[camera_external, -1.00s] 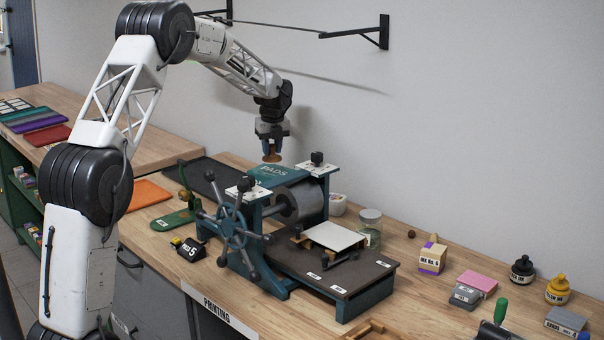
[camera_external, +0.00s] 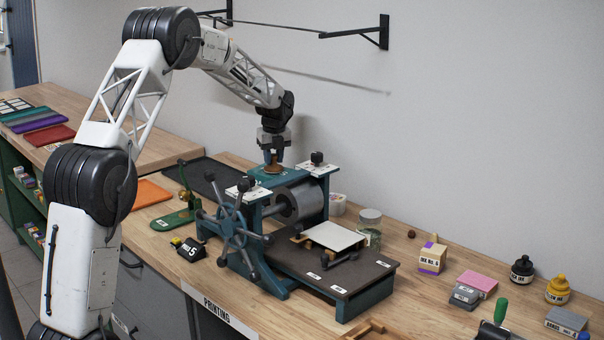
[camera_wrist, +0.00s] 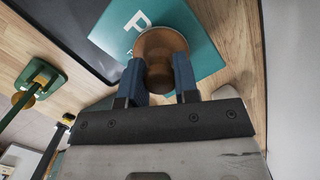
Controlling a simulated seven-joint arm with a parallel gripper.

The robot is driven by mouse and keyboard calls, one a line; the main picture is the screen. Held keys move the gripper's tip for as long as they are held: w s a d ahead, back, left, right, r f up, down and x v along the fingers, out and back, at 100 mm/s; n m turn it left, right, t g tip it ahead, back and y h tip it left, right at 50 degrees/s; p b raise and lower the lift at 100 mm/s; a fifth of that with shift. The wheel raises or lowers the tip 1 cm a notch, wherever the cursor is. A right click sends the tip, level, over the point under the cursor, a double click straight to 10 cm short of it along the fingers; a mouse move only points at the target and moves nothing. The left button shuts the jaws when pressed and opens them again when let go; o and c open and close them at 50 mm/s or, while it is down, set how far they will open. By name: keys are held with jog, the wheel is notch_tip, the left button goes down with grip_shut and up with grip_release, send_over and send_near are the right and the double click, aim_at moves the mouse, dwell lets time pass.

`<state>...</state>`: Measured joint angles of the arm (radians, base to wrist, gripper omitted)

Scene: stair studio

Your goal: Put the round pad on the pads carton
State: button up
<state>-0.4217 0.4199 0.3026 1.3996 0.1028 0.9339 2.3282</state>
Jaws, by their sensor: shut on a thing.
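The round pad (camera_external: 273,169) is brown-orange, with a round, dished face in the wrist view (camera_wrist: 161,45). My gripper (camera_external: 273,161) is shut on it, with one blue finger on each side in the wrist view (camera_wrist: 158,68). The pads carton (camera_external: 260,180) is a teal box behind the press.
The printing press (camera_external: 238,232) with its spoked wheel stands directly in front of the carton. A dark tray (camera_external: 212,176) lies to the left of the carton, and a green stand (camera_external: 178,219) is nearer the front. A glass jar (camera_external: 369,222) is to the right.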

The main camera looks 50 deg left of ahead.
aim_at(275, 166)
jog(key=shift+f, duration=0.1)
dwell(0.3)
jog(key=o, duration=1)
jog(key=shift+c, duration=0.2)
notch_tip(275, 166, up, 12)
jog(key=d, duration=0.1)
jog(key=shift+s+d, duration=0.2)
jog(key=shift+s, duration=0.1)
dwell(0.5)
